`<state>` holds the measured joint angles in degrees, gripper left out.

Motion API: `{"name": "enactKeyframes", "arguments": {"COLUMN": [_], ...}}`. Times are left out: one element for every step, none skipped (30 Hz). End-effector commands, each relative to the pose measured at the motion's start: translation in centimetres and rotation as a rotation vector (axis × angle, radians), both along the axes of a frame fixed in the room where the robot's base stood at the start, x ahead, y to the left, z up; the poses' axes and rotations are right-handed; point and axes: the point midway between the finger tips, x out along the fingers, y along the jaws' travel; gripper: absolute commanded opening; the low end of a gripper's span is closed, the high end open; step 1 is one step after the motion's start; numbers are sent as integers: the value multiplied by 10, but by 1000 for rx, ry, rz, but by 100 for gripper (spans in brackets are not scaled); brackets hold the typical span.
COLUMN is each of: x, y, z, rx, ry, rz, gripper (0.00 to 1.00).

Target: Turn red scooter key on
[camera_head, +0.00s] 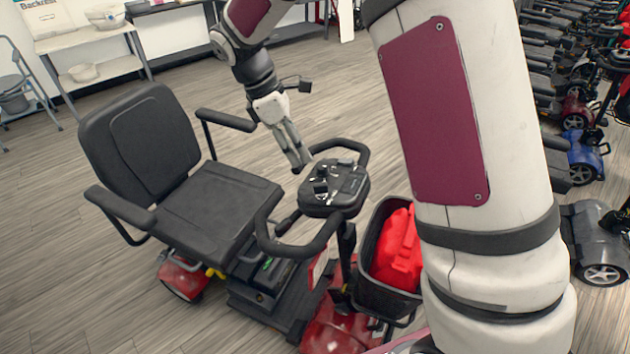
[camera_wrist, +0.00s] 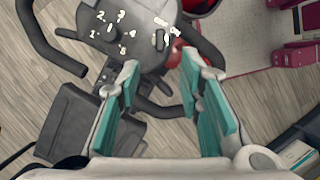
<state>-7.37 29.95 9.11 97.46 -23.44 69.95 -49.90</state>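The red scooter (camera_head: 340,332) stands in the middle of the head view, its seat at left. Its dark control console (camera_head: 348,190) sits on the tiller between looped handlebars. In the wrist view the console (camera_wrist: 132,52) is at the top, with a dial (camera_wrist: 110,33) ringed by white numbers. Right of the dial is a small dark upright part (camera_wrist: 159,40) in a pale outline, perhaps the key; its turn position is unclear. My gripper (camera_head: 299,168) points down just above the console's seat-side edge. In the wrist view its teal-padded fingers (camera_wrist: 160,72) are apart, with nothing visibly held between them.
The black seat (camera_head: 215,205) and its armrests stand left of my gripper. A front basket (camera_head: 385,300) holds a red item (camera_head: 400,250). Rows of other scooters (camera_head: 580,150) line the right. Tables (camera_head: 95,70) stand at the back left; wooden floor around is clear.

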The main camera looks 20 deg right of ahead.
Motion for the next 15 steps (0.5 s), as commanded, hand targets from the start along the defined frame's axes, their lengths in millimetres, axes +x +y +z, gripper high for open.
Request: {"name": "enactKeyframes", "arguments": {"x": [-3,-4,-5,-7,-8,-9,-10,-11,-12,-13,-13,-15,-15,-16,-16], "y": [-4,-6,-9,-11,-13,-16,-18,-20,-23,-25,-27,-29,-31,-32,-34], "z": [-9,-15,-22,-27,-33,-40,-46,-51,-58,-63,-68,-74,-79,-83,-87], "rx": [-1,-1,-1,0,-1,-1,-1,-1,0,0,0,0,0,1,-1], "ry": [5,6,6,5,6,5,5,5,4,4,4,4,4,4,3], "rz": [-2,-2,-2,-2,-2,-3,-3,-3,-3,-3,-3,-1,-1,-2,-2], "gripper": [33,33,33,33,33,33,33,33,33,33,33,33,33,33,33]}}
